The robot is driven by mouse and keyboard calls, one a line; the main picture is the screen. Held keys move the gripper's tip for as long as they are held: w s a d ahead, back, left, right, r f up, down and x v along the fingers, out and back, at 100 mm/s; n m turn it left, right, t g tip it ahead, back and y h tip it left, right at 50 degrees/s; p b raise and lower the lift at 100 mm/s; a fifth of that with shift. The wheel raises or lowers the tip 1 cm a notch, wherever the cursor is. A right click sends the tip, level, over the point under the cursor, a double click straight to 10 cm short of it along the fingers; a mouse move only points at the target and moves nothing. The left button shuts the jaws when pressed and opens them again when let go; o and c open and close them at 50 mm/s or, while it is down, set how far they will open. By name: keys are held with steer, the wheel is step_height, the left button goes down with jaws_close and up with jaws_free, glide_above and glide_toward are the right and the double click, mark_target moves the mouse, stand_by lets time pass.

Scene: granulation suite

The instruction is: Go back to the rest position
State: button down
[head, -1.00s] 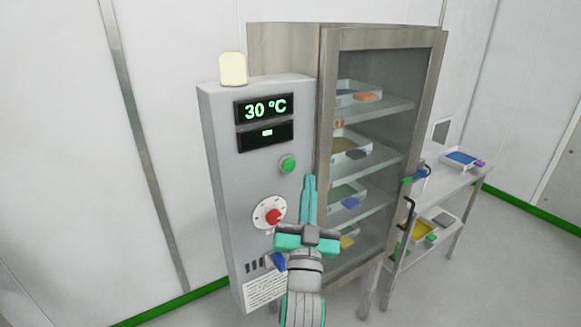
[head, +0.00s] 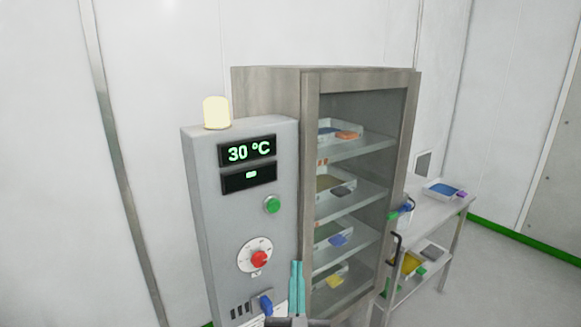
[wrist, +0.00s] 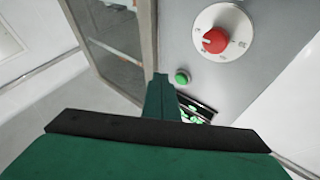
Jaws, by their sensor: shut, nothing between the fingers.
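My gripper (head: 297,284) is at the bottom of the head view, in front of the lower right edge of the control box. Its teal fingers are together and hold nothing. In the wrist view the fingers (wrist: 160,98) point toward the grey panel, close to the green button (wrist: 182,77) in the picture. I cannot tell whether they touch the panel.
The grey control box (head: 200,200) has a display (head: 248,151) reading 30 °C, a red dial (head: 258,258) and a blue switch (head: 263,304). The glass-doored cabinet (head: 410,110) beside it holds trays on shelves. A side table (head: 440,205) stands right. Floor shows at far right.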

steer(key=s+f+n+g, duration=0.2)
steer(key=s+f+g, duration=0.2)
steer(key=s+f, duration=1.7)
steer(key=s+f+g, duration=0.1)
steer(key=s+f, duration=0.2)
steer(key=s, duration=0.7)
steer(key=s+f+g, duration=0.2)
steer(key=s+f, duration=0.1)
steer(key=s, duration=0.8)
steer(key=shift+s+a+f, duration=0.15)
steer(key=shift+a+f, duration=0.25)
